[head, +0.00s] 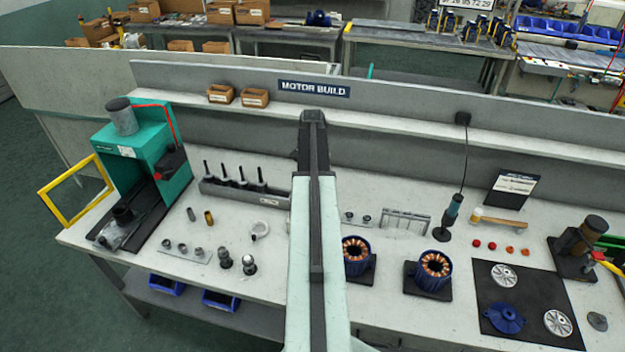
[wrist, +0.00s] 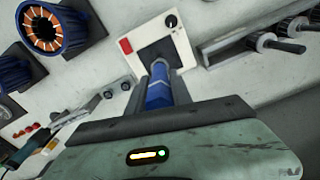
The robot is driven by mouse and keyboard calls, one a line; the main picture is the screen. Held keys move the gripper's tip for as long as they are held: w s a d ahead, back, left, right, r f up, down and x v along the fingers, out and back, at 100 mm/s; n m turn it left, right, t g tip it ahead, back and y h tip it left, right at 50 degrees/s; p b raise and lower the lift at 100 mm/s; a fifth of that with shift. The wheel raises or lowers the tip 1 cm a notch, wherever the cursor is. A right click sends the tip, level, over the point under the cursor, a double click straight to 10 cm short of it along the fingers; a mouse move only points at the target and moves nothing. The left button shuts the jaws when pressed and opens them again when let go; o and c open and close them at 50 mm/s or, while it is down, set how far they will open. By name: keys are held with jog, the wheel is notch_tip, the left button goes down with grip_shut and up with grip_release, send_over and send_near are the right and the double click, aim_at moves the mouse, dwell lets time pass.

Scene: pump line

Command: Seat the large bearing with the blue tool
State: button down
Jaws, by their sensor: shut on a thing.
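In the wrist view my gripper (wrist: 160,103) is shut on the blue tool (wrist: 158,88), a blue cylinder with a pale grey end. The tool points at a white unit (wrist: 127,63) with a red button, a black knob and a dark square plate. I cannot tell whether the tool touches the plate. Several small dark rings lie on a pale plate (wrist: 110,103) to its left; two also show in the head view (head: 367,219). I cannot tell which bearing is the large one. In the head view my arm hides the gripper, tool and white unit.
Blue stators with copper windings (head: 434,266) stand on dark pads at right. A rack of rotors (head: 240,190) is left of my arm, with a green press (head: 160,150) beyond. A black mat (head: 520,290) holds covers. The shelf wall (head: 400,125) bounds the back.

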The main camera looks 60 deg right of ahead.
jog(key=shift+s+r+p, duration=0.1)
jog(key=shift+r+p, duration=4.95)
jog(key=shift+r, duration=0.25)
jog(key=shift+f, duration=0.1)
